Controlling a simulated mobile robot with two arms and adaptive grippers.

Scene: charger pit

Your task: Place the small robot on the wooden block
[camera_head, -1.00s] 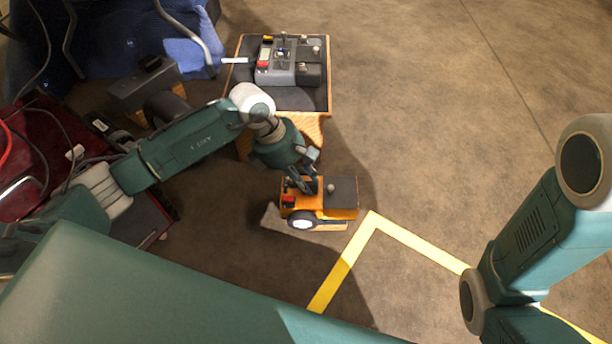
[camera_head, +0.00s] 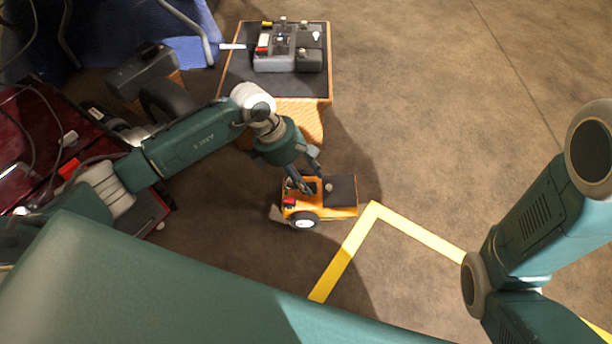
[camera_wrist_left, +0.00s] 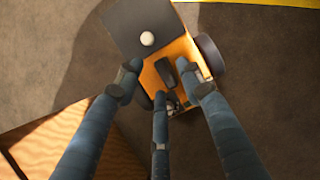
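The small robot (camera_head: 341,190) is orange with a dark flat top, a white knob and black wheels. It appears to stand on the floor by the yellow tape corner. It also shows in the left wrist view (camera_wrist_left: 181,49). My left gripper (camera_head: 307,179) is just above its left part. In the left wrist view the gripper's fingers (camera_wrist_left: 160,85) are spread around a dark upright part (camera_wrist_left: 165,72), with gaps between the tips; I see no firm grip. The wooden block (camera_head: 314,108), with a dark top, stands behind. My right gripper is out of view.
A grey device with knobs (camera_head: 288,62) occupies the back of the wooden block's top; its front part is bare. Yellow tape (camera_head: 345,250) marks the floor. A dark red case with cables (camera_head: 40,130) lies left. The floor at right is open.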

